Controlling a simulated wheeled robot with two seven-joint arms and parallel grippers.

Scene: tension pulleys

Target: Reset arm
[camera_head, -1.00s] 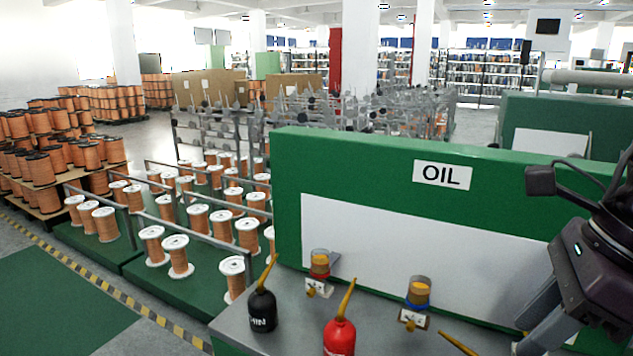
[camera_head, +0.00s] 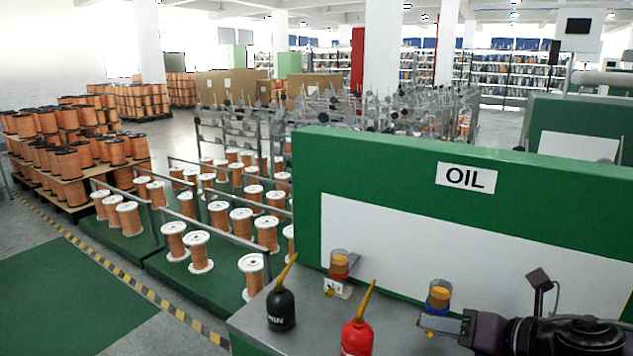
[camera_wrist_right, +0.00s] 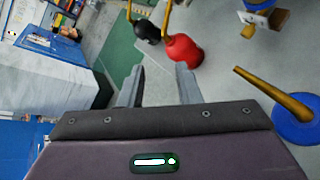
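My right gripper (camera_head: 424,322) is at the lower right of the head view, its arm coming in from the right and its fingers pointing left. The right wrist view shows its two fingers (camera_wrist_right: 160,78) apart with nothing between them. A black oil can (camera_head: 281,308) and a red oil can (camera_head: 357,338), each with a yellow spout, stand on the grey bench top to its left. Both also show beyond the fingers in the wrist view. A blue can (camera_wrist_right: 297,125) with a yellow spout is beside the gripper in the wrist view. My left gripper is not in view.
A green panel with an OIL sign (camera_head: 466,177) rises behind the bench (camera_head: 310,290). Two amber oil cups (camera_head: 339,264) (camera_head: 439,294) are mounted at its foot, one close to my right gripper. Copper wire spools (camera_head: 196,251) stand on green platforms at left.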

